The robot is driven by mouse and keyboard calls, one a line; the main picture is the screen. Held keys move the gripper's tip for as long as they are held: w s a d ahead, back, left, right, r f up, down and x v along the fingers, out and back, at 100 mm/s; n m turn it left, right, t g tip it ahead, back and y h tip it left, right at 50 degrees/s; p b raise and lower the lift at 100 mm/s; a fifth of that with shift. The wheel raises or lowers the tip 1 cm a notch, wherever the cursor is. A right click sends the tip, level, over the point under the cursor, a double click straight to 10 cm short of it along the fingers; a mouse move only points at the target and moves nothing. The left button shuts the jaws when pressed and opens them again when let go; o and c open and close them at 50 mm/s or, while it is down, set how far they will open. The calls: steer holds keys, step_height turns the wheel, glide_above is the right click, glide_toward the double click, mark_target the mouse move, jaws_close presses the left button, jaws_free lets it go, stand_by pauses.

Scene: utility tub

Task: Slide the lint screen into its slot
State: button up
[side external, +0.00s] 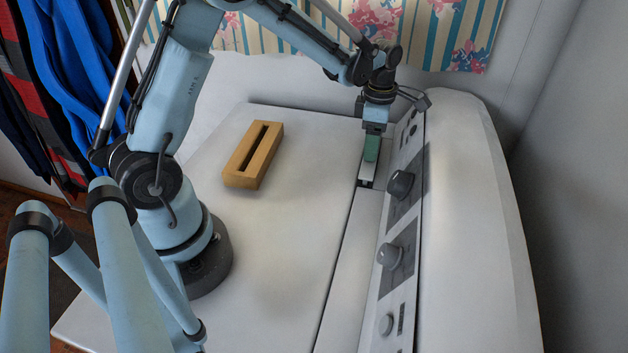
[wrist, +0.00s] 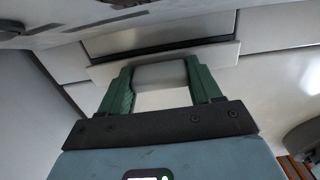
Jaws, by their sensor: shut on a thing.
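My gripper (side external: 371,150) is at the back of the machine top, beside the control panel, with its green fingers pointing down. In the wrist view the fingers (wrist: 160,68) are shut on the pale grip of the lint screen (wrist: 225,55), whose white top bar runs crosswise beyond the fingertips. In the side view a pale part of the screen (side external: 367,171) shows just under the fingers. The slot (side external: 366,184) is a dark opening in the strip along the panel, right below it. I cannot tell how much of the screen is inside the slot.
A wooden block (side external: 241,168) with a long, empty groove lies on the white machine top (side external: 285,210). The control panel with several knobs (side external: 401,184) rises close to the right of my gripper. The middle of the top is clear. Clothes (side external: 65,90) hang at the left.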

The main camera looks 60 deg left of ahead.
steer(key=shift+f, duration=0.75)
stand_by(0.5)
steer(key=o, duration=1.1)
steer(key=shift+c, duration=0.2)
step_height(320, 180, up, 12)
steer(key=shift+f, duration=0.25)
steer(key=s+d+m+t, duration=0.3)
steer(key=s+m, duration=0.4)
steer(key=m, duration=0.6)
steer(key=s+d+r+m+t, duration=0.1)
steer(key=s+d+m+t, duration=0.2)
steer(key=s+m, duration=0.4)
steer(key=m+t, duration=0.1)
steer(key=m, duration=0.6)
steer(key=shift+s+d+r, duration=0.25)
steer(key=shift+s, duration=0.15)
